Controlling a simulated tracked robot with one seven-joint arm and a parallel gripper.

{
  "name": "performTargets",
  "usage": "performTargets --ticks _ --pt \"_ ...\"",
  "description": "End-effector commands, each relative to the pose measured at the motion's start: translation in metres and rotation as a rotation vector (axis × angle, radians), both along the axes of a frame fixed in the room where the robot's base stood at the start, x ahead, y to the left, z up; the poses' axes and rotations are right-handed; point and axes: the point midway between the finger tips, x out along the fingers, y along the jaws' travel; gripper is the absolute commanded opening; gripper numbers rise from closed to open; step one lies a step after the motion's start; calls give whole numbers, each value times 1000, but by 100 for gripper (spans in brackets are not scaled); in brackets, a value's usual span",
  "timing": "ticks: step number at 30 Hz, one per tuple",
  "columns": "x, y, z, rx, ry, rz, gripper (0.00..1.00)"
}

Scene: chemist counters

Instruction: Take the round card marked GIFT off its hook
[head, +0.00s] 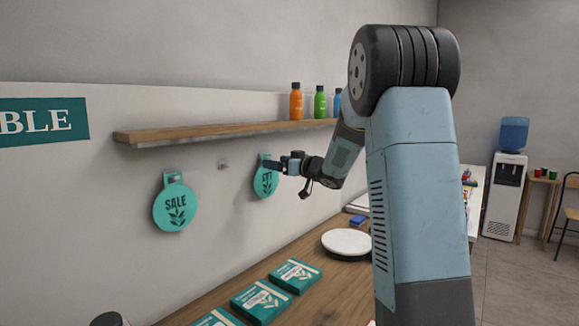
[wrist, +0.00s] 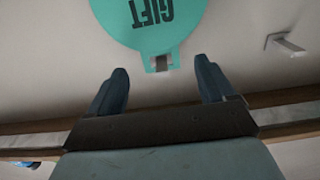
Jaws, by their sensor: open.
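The round teal GIFT card (head: 264,183) hangs on the wall under the shelf in the head view, partly hidden by my gripper (head: 272,165). In the wrist view the GIFT card (wrist: 148,22) is upside down at the top, cut off by the frame edge, with its slotted tab pointing down at me. My gripper (wrist: 161,76) is open and empty. Its two dark fingers are on either side of the tab, with clear space on both sides. I cannot tell how deep the fingertips reach.
An empty hook (head: 223,164) is between the cards, also in the wrist view (wrist: 287,45). A wooden shelf (head: 215,132) with bottles runs above. Teal boxes (head: 295,275) and a white round plate (head: 347,242) are on the counter below.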

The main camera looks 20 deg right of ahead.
Motion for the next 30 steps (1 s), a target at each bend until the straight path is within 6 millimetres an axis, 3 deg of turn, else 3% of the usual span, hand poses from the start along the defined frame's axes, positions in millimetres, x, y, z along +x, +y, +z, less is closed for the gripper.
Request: performTargets --ticks 9,21,30 --pt "29 20 0 0 0 1 83" --pt "34 22 0 0 1 -1 83" --pt "33 22 0 0 0 -1 55"
